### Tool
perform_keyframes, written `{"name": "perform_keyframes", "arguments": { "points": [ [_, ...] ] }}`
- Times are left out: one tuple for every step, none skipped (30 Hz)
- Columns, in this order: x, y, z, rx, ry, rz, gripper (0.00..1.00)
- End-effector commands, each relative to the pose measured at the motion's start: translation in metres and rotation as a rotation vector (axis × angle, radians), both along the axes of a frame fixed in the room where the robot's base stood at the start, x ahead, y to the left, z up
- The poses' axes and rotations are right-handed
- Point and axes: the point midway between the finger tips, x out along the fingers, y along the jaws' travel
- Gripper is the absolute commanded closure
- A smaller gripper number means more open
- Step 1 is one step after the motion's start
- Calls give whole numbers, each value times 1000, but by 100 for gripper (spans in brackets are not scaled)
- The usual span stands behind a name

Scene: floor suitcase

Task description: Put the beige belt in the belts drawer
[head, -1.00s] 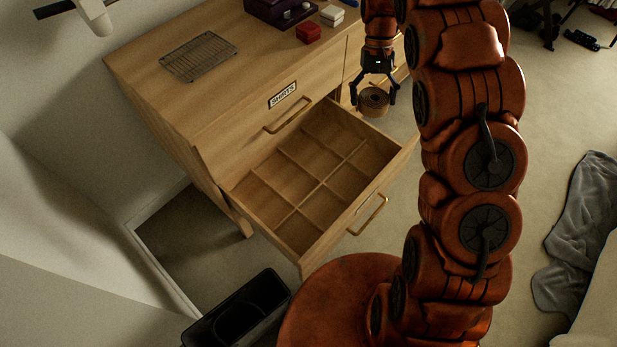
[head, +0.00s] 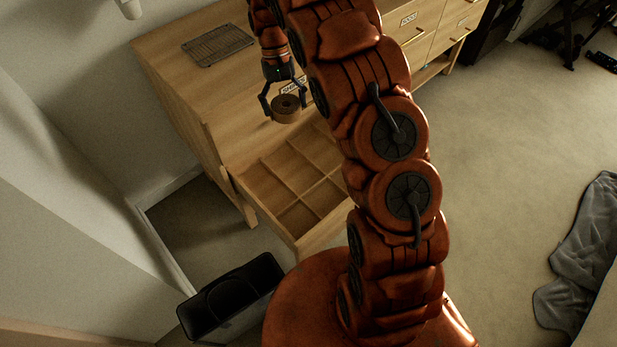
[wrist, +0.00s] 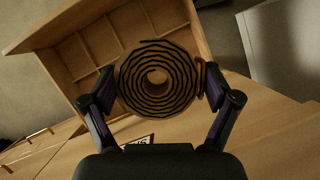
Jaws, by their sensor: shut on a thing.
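The beige belt (head: 286,108) is a rolled coil held between the two fingers of my gripper (head: 284,104). In the wrist view the belt (wrist: 157,80) shows its spiral face, with my gripper's fingers (wrist: 158,100) on either side. The open drawer (head: 262,206) is divided into several compartments, and those that show look empty. My gripper holds the belt above the drawer's back left part, near the dresser front. The drawer also shows behind the belt in the wrist view (wrist: 68,50). My arm hides the drawer's right part. The label on its front cannot be read.
The wooden dresser (head: 165,75) carries a wire rack (head: 218,46) on its top. A black bin (head: 230,296) stands on the floor at lower left. A grey cloth (head: 585,262) lies on the carpet at right. Open carpet is at right.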

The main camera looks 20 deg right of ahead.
Motion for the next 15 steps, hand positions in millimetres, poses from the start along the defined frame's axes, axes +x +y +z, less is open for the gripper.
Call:
{"name": "perform_keyframes", "arguments": {
  "points": [
    [-1, -9, -18, 2, 1, -41, 52],
    [-2, -13, -25, 3, 0, -69, 52],
    [-2, -19, -36, 5, -1, -109, 52],
    [-3, -24, -44, 5, -3, -143, 52],
    [-3, -29, -52, 7, -4, -176, 52],
    [-4, -36, -63, 8, -8, -223, 52],
    [-4, -41, -71, 9, -10, -255, 52],
    [-4, -46, -79, 10, -11, -292, 52],
    [-5, -53, -89, 10, -12, -337, 52],
    [-6, -58, -97, 12, -13, -372, 52],
    [-7, -63, -105, 12, -14, -407, 52],
    [-7, -70, -115, 13, -16, -454, 52],
    [-8, -76, -122, 14, -18, -491, 52],
    [-8, -81, -130, 13, -21, -525, 52],
    [-9, -89, -140, 15, -22, -575, 52]
  ]
}}
